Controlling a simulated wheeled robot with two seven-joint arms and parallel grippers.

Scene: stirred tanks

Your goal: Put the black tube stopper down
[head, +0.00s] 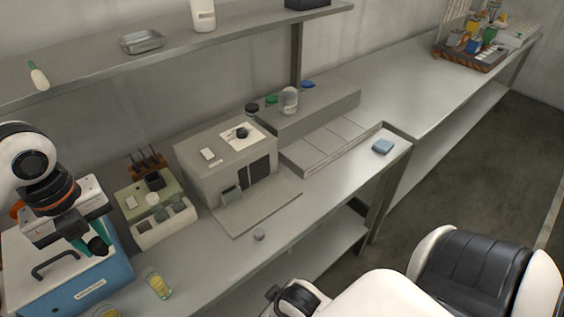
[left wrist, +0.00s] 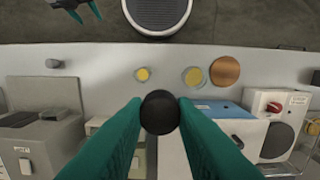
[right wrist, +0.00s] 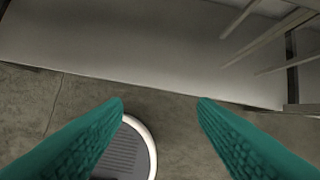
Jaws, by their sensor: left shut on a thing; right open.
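The black tube stopper (head: 98,246) is between the green fingers of my left gripper (head: 88,244), above the blue box at the left of the bench. In the left wrist view the round black stopper (left wrist: 160,112) sits at the fingertips, and the gripper is shut on it. The bench top shows below it. My right gripper (right wrist: 160,102) is open and empty, away from the bench, with the floor and the bench side below it. It is not clear in the head view.
A blue box (head: 112,258) with a handle stands at the left. Beside it are a holder with white cups (head: 165,222) and a grey box-shaped instrument (head: 205,170). Beakers of yellow liquid (head: 158,285) stand near the front. The bench is clear around the small grey cap (head: 259,235).

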